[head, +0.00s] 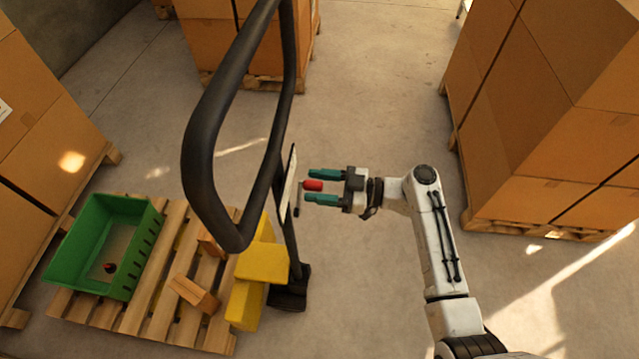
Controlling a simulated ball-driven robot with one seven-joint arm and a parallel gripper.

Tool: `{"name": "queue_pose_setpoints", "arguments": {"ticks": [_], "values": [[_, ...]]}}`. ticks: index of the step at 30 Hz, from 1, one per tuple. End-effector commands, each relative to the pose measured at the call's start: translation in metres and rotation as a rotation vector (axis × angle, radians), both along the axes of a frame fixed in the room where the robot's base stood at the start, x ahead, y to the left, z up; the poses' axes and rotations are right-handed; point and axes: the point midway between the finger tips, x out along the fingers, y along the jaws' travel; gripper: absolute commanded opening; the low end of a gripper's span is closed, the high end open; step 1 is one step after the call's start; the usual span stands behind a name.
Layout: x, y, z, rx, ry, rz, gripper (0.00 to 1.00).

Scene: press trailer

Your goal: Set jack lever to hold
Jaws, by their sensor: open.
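The jack lever shows as a red knob (313,186) at the side of a dark upright post (287,130). The post belongs to a pallet jack with a black loop handle (200,145) and a yellow body (262,262). A pale plate (289,175) stands edge-on beside the knob, so its markings cannot be read. My gripper (324,186) is open, with teal fingers above and below the red knob in the picture. The knob lies between the fingers; whether they touch it cannot be told.
A wooden pallet (150,312) at lower left carries a green crate (72,235) with a small red thing inside, and wooden blocks (195,295). Stacked cartons (545,110) stand at right, with more at left (40,130) and back (235,62). Floor behind my gripper is clear.

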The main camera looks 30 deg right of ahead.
Motion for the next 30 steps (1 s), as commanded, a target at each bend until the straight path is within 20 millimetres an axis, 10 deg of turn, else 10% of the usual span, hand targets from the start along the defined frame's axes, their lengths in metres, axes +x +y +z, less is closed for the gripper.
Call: {"name": "queue_pose_setpoints", "arguments": {"ticks": [18,30], "values": [[-0.0002,-0.0002,0.0002,0.000,0.000,0.000,0.00],[0.0004,-0.0003,-0.0004,-0.001,-0.002,0.000,0.00]]}}
